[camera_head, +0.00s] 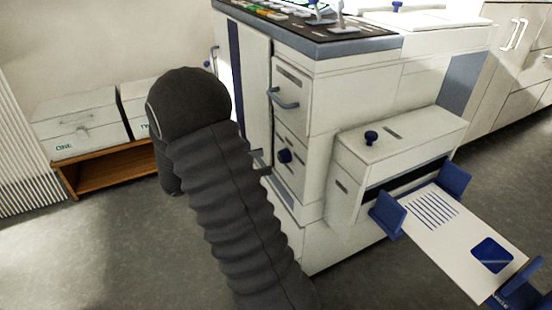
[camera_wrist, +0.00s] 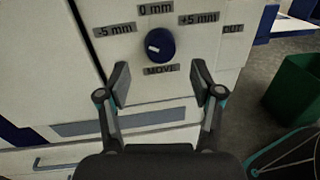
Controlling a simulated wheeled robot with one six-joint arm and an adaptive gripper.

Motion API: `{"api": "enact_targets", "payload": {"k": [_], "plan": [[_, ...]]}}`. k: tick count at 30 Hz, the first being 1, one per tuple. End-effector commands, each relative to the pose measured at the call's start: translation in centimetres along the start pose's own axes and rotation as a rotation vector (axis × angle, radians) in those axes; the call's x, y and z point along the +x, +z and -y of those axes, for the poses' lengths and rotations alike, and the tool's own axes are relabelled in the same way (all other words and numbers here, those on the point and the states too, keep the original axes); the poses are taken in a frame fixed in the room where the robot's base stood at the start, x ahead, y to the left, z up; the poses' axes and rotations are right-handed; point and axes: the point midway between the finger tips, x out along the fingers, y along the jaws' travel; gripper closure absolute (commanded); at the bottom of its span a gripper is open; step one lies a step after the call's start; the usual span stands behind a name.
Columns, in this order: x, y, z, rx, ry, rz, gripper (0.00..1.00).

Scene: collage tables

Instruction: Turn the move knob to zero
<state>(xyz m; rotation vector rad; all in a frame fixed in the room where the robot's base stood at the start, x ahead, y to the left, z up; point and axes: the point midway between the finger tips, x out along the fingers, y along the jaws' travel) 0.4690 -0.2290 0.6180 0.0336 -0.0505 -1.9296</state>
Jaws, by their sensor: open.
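The move knob (camera_wrist: 165,40) is a round dark blue knob on a pale panel in the wrist view. Its white mark lies left of its centre, on the side of the "-5 mm" label (camera_wrist: 115,29). The "0 mm" label (camera_wrist: 156,8) is above the knob, "+5 mm" (camera_wrist: 198,18) is at upper right and "MOVE" (camera_wrist: 160,69) is below. My gripper (camera_wrist: 161,78) is open and empty. Its fingertips are left and right of the MOVE label, below the knob in the picture, and appear apart from it. In the head view my arm hides the gripper.
The white machine (camera_head: 405,85) fills the head view's middle, with a blue front knob (camera_head: 285,155), a drawer handle (camera_head: 285,100) and a protruding tray (camera_head: 455,240). White boxes (camera_head: 75,120) sit on a wooden shelf (camera_head: 110,172). A green bin (camera_wrist: 297,88) stands at the wrist view's right.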

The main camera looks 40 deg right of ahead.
Motion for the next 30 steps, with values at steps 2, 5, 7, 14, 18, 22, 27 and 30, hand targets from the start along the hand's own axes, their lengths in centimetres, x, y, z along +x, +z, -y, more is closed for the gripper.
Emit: {"api": "enact_targets", "payload": {"k": [2,5,7,14,18,22,27,30], "plan": [[1.5,0.0,0.0,0.0,-0.003,-0.001,0.34],[2.9,0.0,0.1,0.0,-0.003,0.0,0.34],[3.6,0.0,0.0,0.0,-0.001,-0.001,0.34],[4.8,0.0,0.0,0.001,0.0,-0.001,0.34],[4.9,0.0,0.0,0.001,0.001,-0.001,0.34],[4.8,0.0,0.0,0.001,0.0,-0.001,0.39],[4.8,0.0,0.0,0.001,0.0,-0.001,0.82],[4.8,0.0,0.0,0.001,0.0,-0.001,0.95]]}}
